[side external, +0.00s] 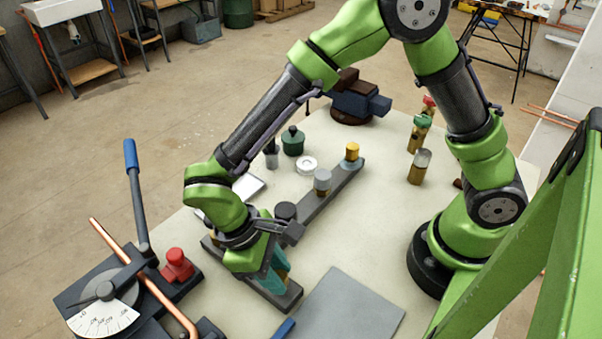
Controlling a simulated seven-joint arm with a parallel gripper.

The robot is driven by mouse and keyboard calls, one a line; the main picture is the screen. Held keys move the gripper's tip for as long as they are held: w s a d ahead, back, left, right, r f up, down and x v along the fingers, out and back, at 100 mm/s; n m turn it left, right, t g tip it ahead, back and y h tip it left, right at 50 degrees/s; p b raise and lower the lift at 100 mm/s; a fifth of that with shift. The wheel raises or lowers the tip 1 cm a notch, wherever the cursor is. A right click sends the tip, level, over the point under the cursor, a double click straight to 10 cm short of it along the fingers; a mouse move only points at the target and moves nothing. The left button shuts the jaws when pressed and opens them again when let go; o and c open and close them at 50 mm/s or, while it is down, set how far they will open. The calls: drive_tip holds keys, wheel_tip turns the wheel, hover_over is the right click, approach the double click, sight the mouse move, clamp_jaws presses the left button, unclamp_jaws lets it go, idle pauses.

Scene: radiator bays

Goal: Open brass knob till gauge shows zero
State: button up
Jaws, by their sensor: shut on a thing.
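A dark bar (335,192) runs across the table with several knobs along it. A yellow, brass-looking knob (352,151) stands at its far end. A grey knob (322,180) and a black knob (285,211) stand nearer. My gripper (277,272) points down at the near end of the bar, its teal fingers shut on a copper-coloured part (284,274) that is mostly hidden. I cannot tell whether this part is the brass knob. A small round white-faced piece (307,164) lies beside the bar; I cannot tell whether it is the gauge or read it.
A pipe bender with a white fan-shaped scale (104,319), blue-handled lever (133,180) and red knob (176,264) stands at left. A grey mat (350,306) lies in front. A vise (358,100), a green canister (292,141) and brass valves (419,167) stand behind.

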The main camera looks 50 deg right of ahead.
drive_tip(key=n+t+h, duration=0.1)
drive_tip(key=n, duration=0.4)
drive_tip(key=shift+a, duration=0.1)
idle(0.4)
drive_tip(key=o, duration=1)
drive_tip(key=shift+o, duration=0.2)
drive_tip(key=shift+r, duration=0.1)
drive_tip(key=v, duration=1.6)
drive_tip(key=shift+s+a+r, duration=0.25)
drive_tip(key=shift+a+r, duration=0.1)
drive_tip(key=shift+a, duration=0.1)
